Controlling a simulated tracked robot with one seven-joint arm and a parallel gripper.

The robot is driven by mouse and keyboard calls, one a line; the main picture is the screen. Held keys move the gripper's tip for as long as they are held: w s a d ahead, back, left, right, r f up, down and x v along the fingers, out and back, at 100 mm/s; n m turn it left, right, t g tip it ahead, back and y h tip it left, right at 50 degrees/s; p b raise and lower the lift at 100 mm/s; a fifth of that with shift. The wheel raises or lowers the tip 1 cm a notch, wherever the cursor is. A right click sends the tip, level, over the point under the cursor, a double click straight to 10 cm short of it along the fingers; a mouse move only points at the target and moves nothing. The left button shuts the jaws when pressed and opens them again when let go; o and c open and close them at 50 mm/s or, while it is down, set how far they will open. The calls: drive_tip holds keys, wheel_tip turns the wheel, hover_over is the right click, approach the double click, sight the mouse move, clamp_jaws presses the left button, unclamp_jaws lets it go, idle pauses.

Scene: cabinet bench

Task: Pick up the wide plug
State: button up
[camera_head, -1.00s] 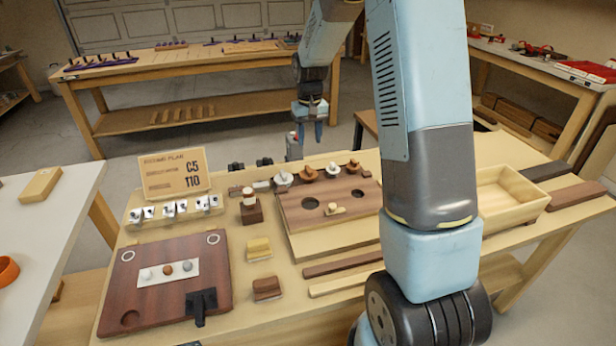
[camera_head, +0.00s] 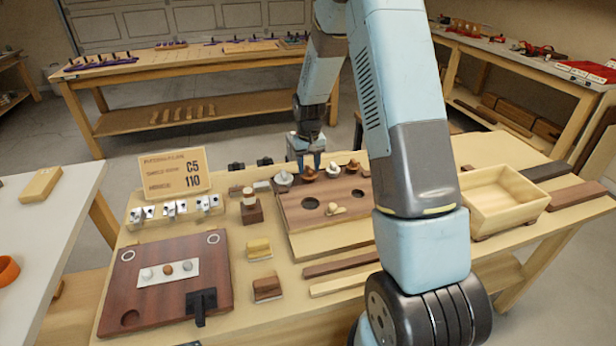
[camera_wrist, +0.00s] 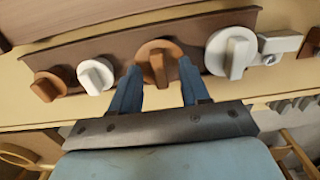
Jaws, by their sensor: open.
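Several knobbed plugs stand in a row on a brown strip at the back of the bench. In the wrist view, from left, they are a small brown plug (camera_wrist: 48,86), a small white plug (camera_wrist: 95,76), a larger brown plug (camera_wrist: 150,52) and a pale grey plug (camera_wrist: 231,52). The larger brown and pale grey plugs have the widest discs; which one is the wide plug is not marked. My gripper (camera_wrist: 160,72) is open, its fingers on either side of the larger brown plug's knob. In the head view my gripper (camera_head: 308,166) is over that plug (camera_head: 309,175); contact is unclear.
A brown board (camera_head: 290,222) with round holes and a small pale plug (camera_head: 334,210) lies in front of the row. A small block stack (camera_head: 251,208) stands to its left. A wooden tray (camera_head: 478,216) is at right. A sign (camera_head: 173,173) stands at back left.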

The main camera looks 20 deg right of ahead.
drive_tip(key=shift+f, duration=0.2)
clamp_jaws()
idle(0.3)
drive_tip(key=shift+r, duration=0.1)
